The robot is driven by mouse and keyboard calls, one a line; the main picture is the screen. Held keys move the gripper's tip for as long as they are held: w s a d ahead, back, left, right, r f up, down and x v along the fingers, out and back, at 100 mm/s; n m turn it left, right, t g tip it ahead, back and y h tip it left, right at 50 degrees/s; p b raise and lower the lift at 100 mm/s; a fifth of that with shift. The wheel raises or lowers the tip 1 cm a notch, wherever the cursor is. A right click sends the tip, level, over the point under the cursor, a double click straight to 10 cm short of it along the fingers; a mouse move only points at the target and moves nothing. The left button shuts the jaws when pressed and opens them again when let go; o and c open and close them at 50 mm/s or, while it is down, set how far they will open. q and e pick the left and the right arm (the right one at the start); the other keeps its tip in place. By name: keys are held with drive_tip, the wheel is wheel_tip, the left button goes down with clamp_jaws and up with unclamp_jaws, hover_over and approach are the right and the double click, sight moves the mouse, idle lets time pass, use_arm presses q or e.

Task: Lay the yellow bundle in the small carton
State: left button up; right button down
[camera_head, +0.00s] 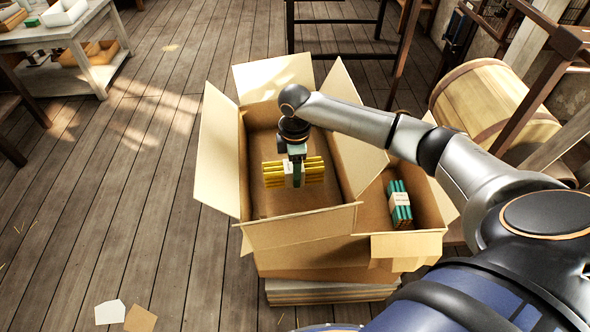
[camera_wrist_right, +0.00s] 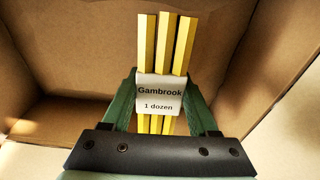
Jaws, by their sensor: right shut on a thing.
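The yellow bundle (camera_head: 273,174) is several yellow sticks in a white paper band; in the right wrist view the band of the bundle (camera_wrist_right: 160,92) reads "Gambrook 1 dozen". My right gripper (camera_head: 294,174) is shut on the bundle at its band and holds it over the large open carton (camera_head: 303,227). The gripper's green fingers (camera_wrist_right: 158,100) lie on both sides of the band. The small carton (camera_head: 408,246) stands open to the right of the large one, with a green bundle (camera_head: 399,205) in it. My left gripper is not in view.
The large carton's raised flaps stand around the bundle, one of them (camera_head: 358,158) between it and the small carton. A wooden barrel (camera_head: 495,104) lies at the right. A stack of flat sheets (camera_head: 330,292) is below the cartons. The floor at left is mostly clear.

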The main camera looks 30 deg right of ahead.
drive_tip(key=shift+f, duration=0.3)
drive_tip(key=shift+f, duration=0.35)
drive_tip(key=shift+c, duration=0.8)
unclamp_jaws()
wheel_tip(320, 180, up, 13)
drive_tip(key=shift+p, duration=0.45)
